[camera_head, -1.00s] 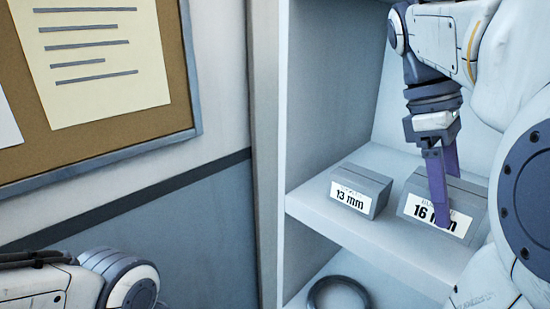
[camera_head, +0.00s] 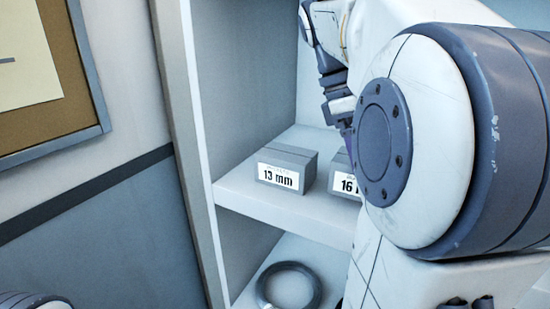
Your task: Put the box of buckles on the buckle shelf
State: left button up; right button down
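A grey box labelled "13 mm" (camera_head: 287,168) stands on the white shelf (camera_head: 240,200) of the cabinet. A second grey box labelled "16 mm" (camera_head: 341,178) stands to its right on the same shelf, mostly hidden behind my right arm. My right gripper is behind my own arm. Only its wrist and a sliver of purple finger show, close to the "16 mm" box, and I cannot see its fingertips or whether it holds the box. My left gripper is out of view; only a bit of my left arm shows at the bottom left corner.
A dark ring-shaped coil (camera_head: 289,288) lies on the lower shelf. The cabinet's side panel (camera_head: 183,150) rises at the left of the shelves. A cork board (camera_head: 85,125) hangs on the wall further left. The shelf left of the "13 mm" box is clear.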

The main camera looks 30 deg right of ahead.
aim_at(301, 156)
jog(key=shift+f+b, duration=0.3)
jog(key=shift+f, duration=0.3)
grip_release()
jog(key=shift+r, duration=0.15)
jog(key=shift+r+p, duration=0.3)
jog(key=shift+r, duration=0.05)
jog(key=v, duration=0.3)
jog(key=shift+w+r, duration=0.15)
jog(key=w+a, duration=0.1)
jog(key=w, duration=0.2)
jog(key=w+a, duration=0.2)
jog(key=w, duration=0.1)
jog(key=w+a+p, duration=0.1)
jog(key=w+a, duration=0.1)
jog(key=w, duration=0.1)
jog(key=shift+w, duration=0.2)
jog(key=shift+w+a, duration=0.25)
jog(key=shift+w, duration=0.3)
jog(key=shift+s, duration=0.15)
